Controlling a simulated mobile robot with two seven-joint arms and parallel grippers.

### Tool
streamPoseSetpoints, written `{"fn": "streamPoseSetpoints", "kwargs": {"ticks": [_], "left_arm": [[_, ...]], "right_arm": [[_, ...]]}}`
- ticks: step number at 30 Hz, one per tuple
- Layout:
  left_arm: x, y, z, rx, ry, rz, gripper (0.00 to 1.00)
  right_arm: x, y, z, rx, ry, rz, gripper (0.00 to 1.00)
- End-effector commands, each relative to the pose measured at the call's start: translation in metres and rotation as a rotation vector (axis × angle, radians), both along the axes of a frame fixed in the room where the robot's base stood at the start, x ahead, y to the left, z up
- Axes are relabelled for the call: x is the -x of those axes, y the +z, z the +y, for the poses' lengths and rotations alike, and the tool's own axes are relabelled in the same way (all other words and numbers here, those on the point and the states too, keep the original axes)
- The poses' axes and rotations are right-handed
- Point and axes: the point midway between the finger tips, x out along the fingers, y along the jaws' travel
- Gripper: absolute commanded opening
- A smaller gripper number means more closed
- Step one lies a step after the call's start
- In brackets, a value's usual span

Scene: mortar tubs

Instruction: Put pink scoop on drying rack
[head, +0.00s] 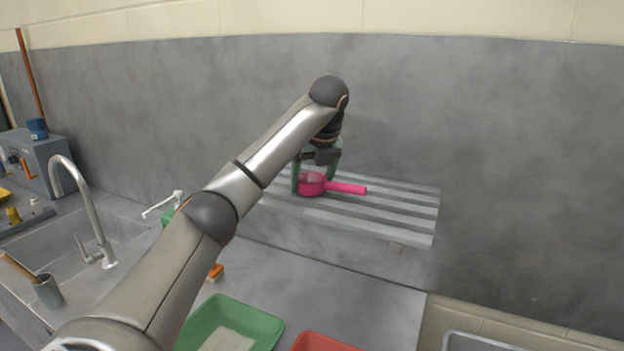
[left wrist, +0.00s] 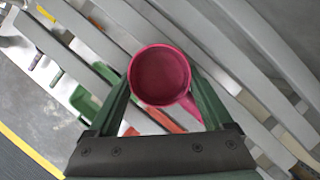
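The pink scoop (head: 311,184) is at the grey slatted drying rack (head: 413,222) on the back wall, near the rack's left part. Its handle points right in the head view. My left gripper (head: 315,178) is above the rack, with its green fingers on either side of the scoop's round cup. In the left wrist view the cup (left wrist: 160,76) sits between the fingertips, its opening facing the camera and the slats behind it. I cannot tell whether the fingers press on the cup or whether the scoop rests fully on the slats. My right gripper is out of view.
Below the rack, a green tub (head: 262,325) and a red tub (head: 318,343) stand on the grey counter. An orange-topped brush (head: 216,272) lies near the green tub. A sink with a tall tap (head: 88,205) is at left. The rack's right part is clear.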

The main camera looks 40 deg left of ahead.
Motion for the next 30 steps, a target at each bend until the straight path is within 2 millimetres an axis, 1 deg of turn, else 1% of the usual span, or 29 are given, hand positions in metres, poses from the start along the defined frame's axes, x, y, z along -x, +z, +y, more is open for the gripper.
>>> {"fn": "streamPoseSetpoints", "kwargs": {"ticks": [1,3,4,10,16,23,30], "left_arm": [[0.0,0.0,0.0,0.0,0.0,0.0,0.91],[0.0,0.001,0.0,0.0,0.0,0.0,0.99],[0.0,0.001,0.0,0.0,0.0,0.0,1.0],[0.0,0.001,0.0,0.0,0.0,-0.001,1.0],[0.0,0.011,-0.002,-0.002,-0.002,-0.003,1.0],[0.005,0.033,-0.01,-0.003,0.0,-0.005,1.0],[0.011,0.065,-0.022,-0.002,0.001,-0.005,1.0]], "right_arm": [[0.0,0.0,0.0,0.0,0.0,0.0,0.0],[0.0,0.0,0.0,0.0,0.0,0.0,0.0],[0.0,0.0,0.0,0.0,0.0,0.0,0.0],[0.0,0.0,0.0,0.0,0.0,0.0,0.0],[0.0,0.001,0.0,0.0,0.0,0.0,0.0],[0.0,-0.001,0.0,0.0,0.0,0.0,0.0],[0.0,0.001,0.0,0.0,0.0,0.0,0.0]]}}
